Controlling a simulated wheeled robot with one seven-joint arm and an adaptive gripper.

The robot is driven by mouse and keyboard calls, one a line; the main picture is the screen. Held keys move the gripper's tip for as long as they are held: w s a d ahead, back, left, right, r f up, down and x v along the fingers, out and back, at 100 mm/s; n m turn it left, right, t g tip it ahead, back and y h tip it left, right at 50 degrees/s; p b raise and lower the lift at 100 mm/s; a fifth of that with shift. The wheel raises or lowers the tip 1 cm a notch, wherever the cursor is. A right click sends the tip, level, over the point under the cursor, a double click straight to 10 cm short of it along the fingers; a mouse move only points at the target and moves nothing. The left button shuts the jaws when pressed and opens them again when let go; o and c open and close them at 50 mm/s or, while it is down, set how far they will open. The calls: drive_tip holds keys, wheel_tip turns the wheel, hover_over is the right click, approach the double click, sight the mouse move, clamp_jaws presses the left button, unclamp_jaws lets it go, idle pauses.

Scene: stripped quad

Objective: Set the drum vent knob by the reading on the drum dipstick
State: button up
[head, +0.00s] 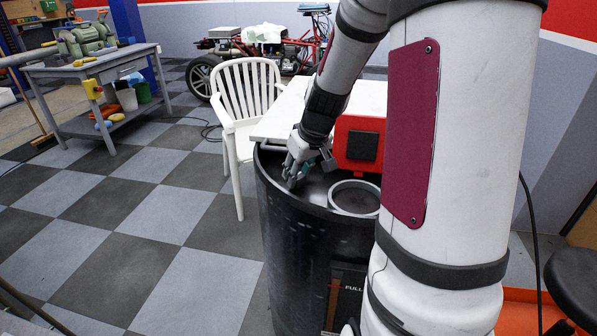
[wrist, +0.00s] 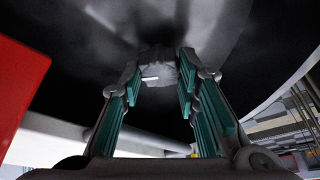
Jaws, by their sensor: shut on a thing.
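The black drum (head: 315,245) stands upright at centre right in the head view. My gripper (head: 293,182) reaches down onto the left part of its top. In the wrist view the teal-padded fingers of my gripper (wrist: 160,92) are shut on a grey knob (wrist: 158,73), with one finger on each side. The knob has a short white mark on its face. In the head view my fingers hide it. I cannot make out a dipstick in either view. A dark panel reading "FULL" (head: 347,290) is on the drum's front, partly hidden by my arm.
A pale ring (head: 334,194) sits on the drum top right of my gripper. A red box with a black square (head: 342,157) stands behind it. A white board (head: 277,122) and white chair (head: 243,95) are close behind. Checkered floor at left is clear.

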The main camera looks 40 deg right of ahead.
drive_tip(key=m+p, duration=0.1)
drive_tip(key=m, duration=0.1)
drive_tip(key=m+h+p, duration=0.2)
drive_tip(key=m+p, duration=0.1)
drive_tip(key=shift+a+r+m+g, duration=0.1)
drive_tip(key=shift+a+m+g, duration=0.2)
drive_tip(key=shift+g, duration=0.1)
drive_tip(key=m+h+p, duration=0.1)
drive_tip(key=m+p, duration=0.2)
drive_tip(key=p, duration=0.1)
drive_tip(key=shift+w+m+g, duration=0.1)
drive_tip(key=shift+m+g, duration=0.2)
drive_tip(key=shift+g, duration=0.1)
drive_tip(key=shift+m+g+h+p, duration=0.3)
drive_tip(key=shift+m+p, duration=0.5)
drive_tip(key=shift+m, duration=0.2)
drive_tip(key=shift+w, duration=0.1)
drive_tip(key=o, duration=1.2)
drive_tip(key=v, duration=1.1)
drive_tip(key=shift+a+r, duration=0.2)
drive_tip(key=shift+r, duration=0.2)
